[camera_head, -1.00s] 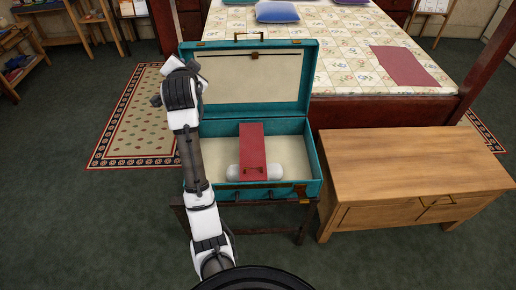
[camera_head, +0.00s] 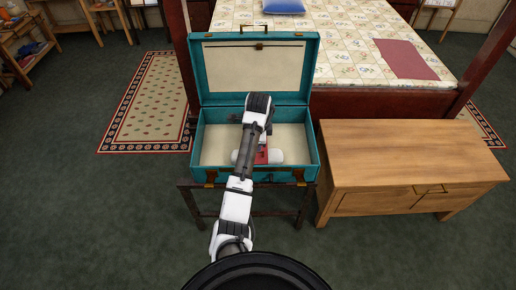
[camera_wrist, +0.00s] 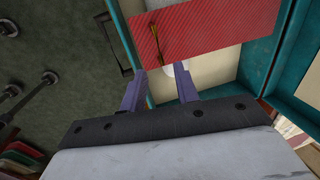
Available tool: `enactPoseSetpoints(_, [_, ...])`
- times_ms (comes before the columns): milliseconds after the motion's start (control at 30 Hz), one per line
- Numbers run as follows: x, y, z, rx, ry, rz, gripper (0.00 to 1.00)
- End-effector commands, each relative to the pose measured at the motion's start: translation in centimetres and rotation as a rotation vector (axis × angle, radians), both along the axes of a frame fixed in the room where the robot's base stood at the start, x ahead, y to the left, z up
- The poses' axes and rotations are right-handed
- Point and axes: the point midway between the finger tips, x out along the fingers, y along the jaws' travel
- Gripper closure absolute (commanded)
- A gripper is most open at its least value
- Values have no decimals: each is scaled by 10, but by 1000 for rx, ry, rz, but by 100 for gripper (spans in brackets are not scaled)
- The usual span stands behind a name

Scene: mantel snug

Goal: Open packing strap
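An open teal suitcase (camera_head: 198,126) has a red strap (camera_head: 262,157) across a white rolled thing (camera_head: 240,157) inside. My arm covers much of the strap in the head view. In the wrist view the ribbed red strap (camera_wrist: 205,28) fills the upper middle, with a thin brass-coloured line (camera_wrist: 155,42) across it. My gripper (camera_wrist: 160,70) has its two purple fingers apart with nothing held between them. The fingertips lie just below the strap's near edge in that view. I cannot tell whether they touch it.
The suitcase lid stands raised at the back. The suitcase rests on a dark stand (camera_head: 235,197). A wooden chest (camera_head: 400,150) stands close on the right, and a bed (camera_head: 350,55) is behind. A patterned rug (camera_head: 150,105) lies to the left, with open floor in front.

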Motion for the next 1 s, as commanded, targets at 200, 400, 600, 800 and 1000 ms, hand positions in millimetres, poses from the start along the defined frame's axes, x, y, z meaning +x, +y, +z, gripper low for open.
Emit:
enactPoseSetpoints(200, [7, 0, -39, 0, 2, 0, 69])
enactPoseSetpoints(400, [11, 0, -56, -1, 0, 0, 69])
enactPoseSetpoints(600, [12, 0, -60, 0, -1, 0, 69])
enactPoseSetpoints(800, [12, 0, -60, -1, -1, 0, 78])
enactPoseSetpoints(1000, [12, 0, -60, -1, -1, 1, 100])
